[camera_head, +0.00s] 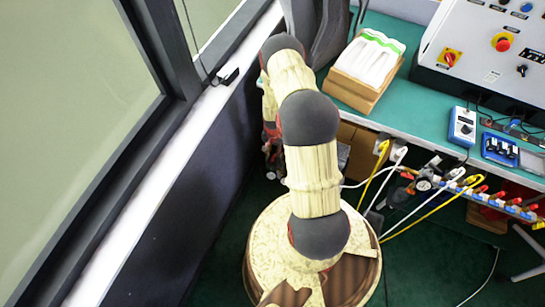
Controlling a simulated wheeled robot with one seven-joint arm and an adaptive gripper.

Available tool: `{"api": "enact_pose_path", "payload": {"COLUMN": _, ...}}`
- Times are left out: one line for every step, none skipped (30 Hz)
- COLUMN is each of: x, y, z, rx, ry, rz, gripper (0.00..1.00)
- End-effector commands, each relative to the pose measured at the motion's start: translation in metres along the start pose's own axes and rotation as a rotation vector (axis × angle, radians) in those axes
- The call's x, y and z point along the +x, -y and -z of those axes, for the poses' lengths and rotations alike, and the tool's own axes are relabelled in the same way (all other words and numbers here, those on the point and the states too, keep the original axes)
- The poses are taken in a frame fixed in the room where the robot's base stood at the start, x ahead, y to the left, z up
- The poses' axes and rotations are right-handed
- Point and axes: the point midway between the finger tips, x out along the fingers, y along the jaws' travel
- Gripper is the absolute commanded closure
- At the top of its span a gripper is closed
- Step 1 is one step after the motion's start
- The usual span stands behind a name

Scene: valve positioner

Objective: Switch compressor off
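I cannot pick out a compressor for certain. A light grey control panel (483,48) stands on the bench at the upper right. It carries a red-handled rotary switch on a yellow plate (450,59), a red mushroom button on a yellow ring (502,43), a black knob (521,70) and blue buttons. Its labels are too small to read. My arm rises in the middle and bends down on its far left side. My gripper (272,158) seems to be the dark shape low beside the bench's left end, mostly hidden by my arm. Its fingers cannot be made out. It is well apart from the panel.
The green bench top (395,112) holds a wooden box with white papers (366,68) and small blue devices (462,127). Cables and yellow and white hoses (431,213) hang along its front edge. A dark wall and window frame (150,170) close off the left.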

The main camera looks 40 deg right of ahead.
Motion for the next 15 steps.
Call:
{"api": "enact_pose_path", "payload": {"x": 0.012, "y": -0.001, "z": -0.001, "rx": 0.0, "ry": 0.002, "rz": -0.001, "gripper": 0.74}}
{"api": "enact_pose_path", "payload": {"x": 0.017, "y": -0.001, "z": -0.001, "rx": 0.0, "ry": 0.002, "rz": -0.001, "gripper": 0.74}}
{"api": "enact_pose_path", "payload": {"x": 0.022, "y": 0.0, "z": -0.001, "rx": 0.0, "ry": 0.001, "rz": -0.001, "gripper": 0.74}}
{"api": "enact_pose_path", "payload": {"x": 0.026, "y": 0.0, "z": -0.001, "rx": -0.001, "ry": 0.002, "rz": -0.001, "gripper": 0.74}}
{"api": "enact_pose_path", "payload": {"x": 0.03, "y": 0.0, "z": -0.001, "rx": -0.001, "ry": 0.002, "rz": -0.001, "gripper": 0.74}}
{"api": "enact_pose_path", "payload": {"x": 0.034, "y": 0.0, "z": 0.0, "rx": -0.001, "ry": 0.001, "rz": -0.001, "gripper": 0.74}}
{"api": "enact_pose_path", "payload": {"x": 0.037, "y": 0.0, "z": 0.0, "rx": -0.001, "ry": 0.001, "rz": -0.001, "gripper": 0.74}}
{"api": "enact_pose_path", "payload": {"x": 0.039, "y": 0.0, "z": 0.0, "rx": -0.001, "ry": 0.001, "rz": -0.001, "gripper": 0.74}}
{"api": "enact_pose_path", "payload": {"x": 0.042, "y": 0.0, "z": 0.0, "rx": -0.001, "ry": 0.001, "rz": -0.001, "gripper": 0.74}}
{"api": "enact_pose_path", "payload": {"x": 0.043, "y": 0.0, "z": 0.0, "rx": -0.001, "ry": 0.001, "rz": -0.001, "gripper": 0.74}}
{"api": "enact_pose_path", "payload": {"x": 0.044, "y": 0.0, "z": 0.0, "rx": -0.001, "ry": 0.001, "rz": 0.0, "gripper": 0.74}}
{"api": "enact_pose_path", "payload": {"x": 0.045, "y": 0.0, "z": 0.0, "rx": -0.001, "ry": 0.0, "rz": 0.0, "gripper": 0.74}}
{"api": "enact_pose_path", "payload": {"x": 0.046, "y": 0.0, "z": 0.0, "rx": -0.001, "ry": 0.0, "rz": 0.0, "gripper": 0.74}}
{"api": "enact_pose_path", "payload": {"x": 0.046, "y": 0.0, "z": 0.0, "rx": -0.001, "ry": 0.0, "rz": 0.0, "gripper": 0.74}}
{"api": "enact_pose_path", "payload": {"x": 0.046, "y": 0.0, "z": 0.0, "rx": -0.001, "ry": 0.0, "rz": 0.0, "gripper": 0.74}}
